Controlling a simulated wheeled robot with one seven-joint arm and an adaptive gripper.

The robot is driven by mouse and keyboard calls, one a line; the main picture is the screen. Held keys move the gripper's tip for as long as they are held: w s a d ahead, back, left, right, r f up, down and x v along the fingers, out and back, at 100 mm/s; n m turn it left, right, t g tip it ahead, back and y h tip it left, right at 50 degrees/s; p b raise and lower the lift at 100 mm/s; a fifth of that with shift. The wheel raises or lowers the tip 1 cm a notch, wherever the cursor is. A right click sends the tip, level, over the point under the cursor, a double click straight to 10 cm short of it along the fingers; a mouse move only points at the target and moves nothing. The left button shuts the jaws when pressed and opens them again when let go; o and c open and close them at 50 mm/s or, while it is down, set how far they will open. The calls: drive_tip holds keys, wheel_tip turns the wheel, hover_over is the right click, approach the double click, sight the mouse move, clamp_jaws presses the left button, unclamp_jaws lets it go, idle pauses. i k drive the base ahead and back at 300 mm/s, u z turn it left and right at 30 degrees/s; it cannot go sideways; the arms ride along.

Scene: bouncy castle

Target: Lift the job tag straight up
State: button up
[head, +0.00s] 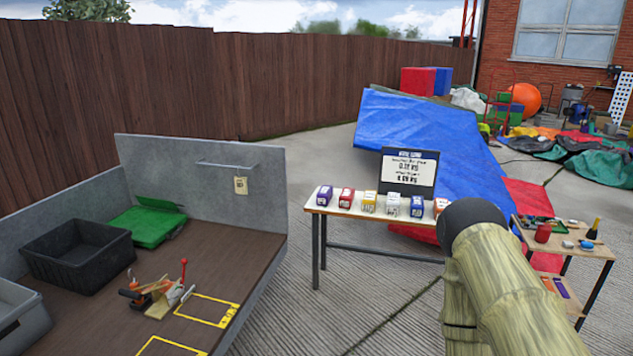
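A small cream tag (241,185) with dark print, which looks like the job tag, is against the upright grey panel (205,205) at the left. It is just below the right end of a thin grey rail (227,165) on that panel. How it is attached is too small to tell. Part of my arm fills the lower right, well to the right of the tag. My gripper is not in view.
A bench (110,272) before the panel holds a black crate (65,255), an open green case (150,222) and a clamp-like tool (158,295). A narrow table (340,209) with several coloured boxes stands right of it. Paving between them is clear.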

sight(240, 183)
drive_tip(key=z, duration=0.15)
drive_tip(key=i, duration=0.8)
drive_tip(key=u, duration=0.55)
drive_tip(key=i, duration=1.45)
drive_tip(key=u, duration=0.3)
